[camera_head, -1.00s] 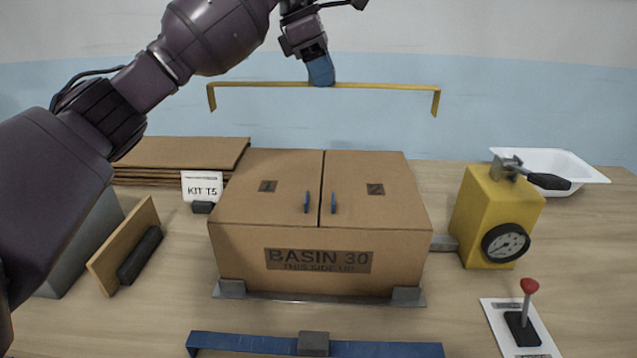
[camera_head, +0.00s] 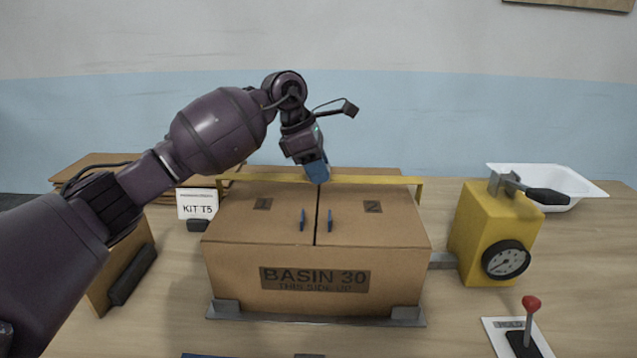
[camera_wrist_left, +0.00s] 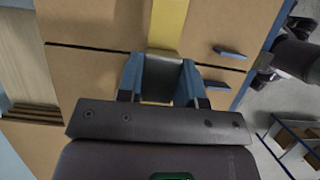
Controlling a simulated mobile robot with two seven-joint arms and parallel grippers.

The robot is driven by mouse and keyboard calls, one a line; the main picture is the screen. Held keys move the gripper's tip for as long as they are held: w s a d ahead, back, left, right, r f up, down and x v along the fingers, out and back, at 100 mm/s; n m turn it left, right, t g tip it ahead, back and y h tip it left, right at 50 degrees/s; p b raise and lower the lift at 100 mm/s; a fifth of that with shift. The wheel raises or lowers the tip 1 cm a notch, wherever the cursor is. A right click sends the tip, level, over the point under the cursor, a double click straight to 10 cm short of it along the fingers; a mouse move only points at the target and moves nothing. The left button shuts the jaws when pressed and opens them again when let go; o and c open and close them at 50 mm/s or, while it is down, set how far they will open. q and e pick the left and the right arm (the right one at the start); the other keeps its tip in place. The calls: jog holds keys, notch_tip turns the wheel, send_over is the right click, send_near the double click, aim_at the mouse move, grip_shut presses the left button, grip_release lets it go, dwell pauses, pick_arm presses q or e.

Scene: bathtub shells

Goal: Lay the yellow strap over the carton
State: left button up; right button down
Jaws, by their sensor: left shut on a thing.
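The carton (camera_head: 315,255) stands closed on the table, its two top flaps marked 1 and 2, with "BASIN 30" on its front. The yellow strap (camera_head: 375,180) is a long bar with short bent-down ends. My left gripper (camera_head: 318,179) is shut on the strap near its middle and holds it level above the rear part of the carton top. Whether the strap touches the carton I cannot tell. In the left wrist view the blue fingers (camera_wrist_left: 160,85) grip the strap (camera_wrist_left: 168,22), with the carton top (camera_wrist_left: 95,25) behind. My right gripper is not in view.
A metal holder (camera_head: 315,319) sits under the carton. A yellow box with a gauge (camera_head: 480,240) stands to its right, a red-knobbed lever (camera_head: 531,304) in front. A white basin (camera_head: 550,180) is back right. A "KIT T5" sign (camera_head: 197,204) and flat cardboard (camera_head: 85,165) are left.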

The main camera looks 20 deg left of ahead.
pick_arm(q)
notch_tip(320, 180, down, 3)
jog(key=shift+f, duration=0.2)
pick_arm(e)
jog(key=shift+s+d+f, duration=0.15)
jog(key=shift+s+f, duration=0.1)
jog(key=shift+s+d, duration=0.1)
pick_arm(q)
jog(key=shift+f, duration=0.15)
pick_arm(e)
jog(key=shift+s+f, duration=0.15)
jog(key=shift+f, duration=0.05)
pick_arm(q)
jog(key=shift+f, duration=0.45)
jog(key=o, duration=1)
jog(key=shift+f+b, duration=0.1)
jog(key=shift+b, duration=0.2)
jog(key=shift+f, duration=0.1)
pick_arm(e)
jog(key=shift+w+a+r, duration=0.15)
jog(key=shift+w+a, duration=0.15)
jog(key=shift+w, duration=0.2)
